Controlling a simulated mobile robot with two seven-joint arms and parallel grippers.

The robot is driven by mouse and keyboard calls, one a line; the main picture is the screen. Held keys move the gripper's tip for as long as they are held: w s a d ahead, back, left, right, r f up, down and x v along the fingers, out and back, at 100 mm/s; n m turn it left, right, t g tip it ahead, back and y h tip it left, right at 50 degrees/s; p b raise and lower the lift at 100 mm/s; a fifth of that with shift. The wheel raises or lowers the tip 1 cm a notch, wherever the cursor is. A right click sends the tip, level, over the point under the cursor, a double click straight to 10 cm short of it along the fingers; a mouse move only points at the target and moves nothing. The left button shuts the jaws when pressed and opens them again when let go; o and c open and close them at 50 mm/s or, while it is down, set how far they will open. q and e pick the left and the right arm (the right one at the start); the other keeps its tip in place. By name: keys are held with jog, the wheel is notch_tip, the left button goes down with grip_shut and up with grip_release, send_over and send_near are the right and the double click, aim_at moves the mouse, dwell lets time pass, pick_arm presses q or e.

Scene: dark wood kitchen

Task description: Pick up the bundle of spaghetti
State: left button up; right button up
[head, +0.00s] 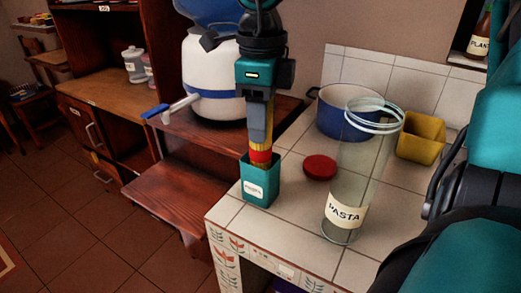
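The bundle of spaghetti (261,157) stands upright in a small teal holder (262,188) with a white label, near the counter's front left corner. A red band is around the bundle, and some yellow strands show above it. My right gripper (257,140) points straight down over the holder, with its grey fingers at the bundle's upper part. The fingers hide much of the bundle's top, and I cannot tell whether they are closed on it. My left gripper is not in view.
A tall glass jar labelled PASTA (345,212) stands right of the holder. A blue pot (345,117) and a yellow container (421,138) stand behind. A white-and-blue dispenser (210,75) stands left on a wooden shelf.

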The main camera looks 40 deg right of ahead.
grip_shut()
jog(key=shift+r, duration=0.1)
dwell(0.3)
